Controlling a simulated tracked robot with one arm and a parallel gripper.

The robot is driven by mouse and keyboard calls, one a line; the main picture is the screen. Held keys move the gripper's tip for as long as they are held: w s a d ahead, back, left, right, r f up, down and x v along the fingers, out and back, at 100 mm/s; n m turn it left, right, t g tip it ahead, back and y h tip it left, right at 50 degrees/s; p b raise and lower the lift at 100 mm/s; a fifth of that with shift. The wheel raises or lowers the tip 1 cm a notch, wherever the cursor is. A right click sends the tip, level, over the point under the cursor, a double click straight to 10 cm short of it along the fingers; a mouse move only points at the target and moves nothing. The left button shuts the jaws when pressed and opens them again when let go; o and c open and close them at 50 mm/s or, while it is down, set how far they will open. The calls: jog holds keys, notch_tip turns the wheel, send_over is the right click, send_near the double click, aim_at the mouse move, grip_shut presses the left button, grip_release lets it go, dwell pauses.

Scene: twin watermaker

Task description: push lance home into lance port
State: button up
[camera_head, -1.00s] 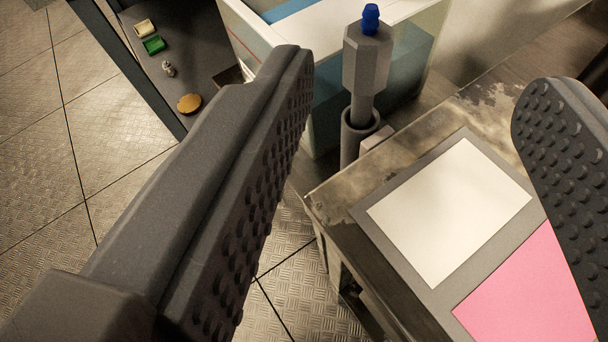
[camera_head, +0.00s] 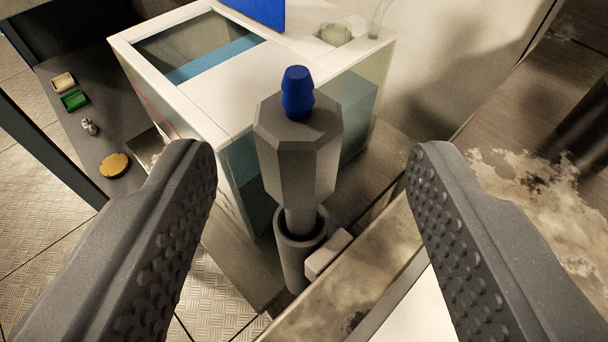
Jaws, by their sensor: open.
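The lance (camera_head: 297,150) stands upright in the middle of the camera view. It has a grey hexagonal body, a blue barbed tip on top and a thinner grey shaft below. Its shaft sits in the mouth of the lance port (camera_head: 294,262), a dark grey tube, with a length of shaft showing between the body and the rim. My gripper (camera_head: 305,165) is open, one studded finger on each side of the lance, with clear gaps and no visible contact. The shaft's lower end is hidden inside the port.
A white-topped tank (camera_head: 222,120) with blue liquid stands behind the lance. A worn bench (camera_head: 350,290) with a small pale block (camera_head: 328,254) lies beside the port. A dark shelf at left holds a yellow disc (camera_head: 114,165) and a green tray (camera_head: 74,100).

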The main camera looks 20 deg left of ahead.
aim_at(300, 153)
jog(key=shift+b+x, duration=0.65)
jog(key=shift+x, duration=2)
jog(key=shift+s+a, duration=0.1)
jog(key=shift+s, duration=0.05)
grip_shut()
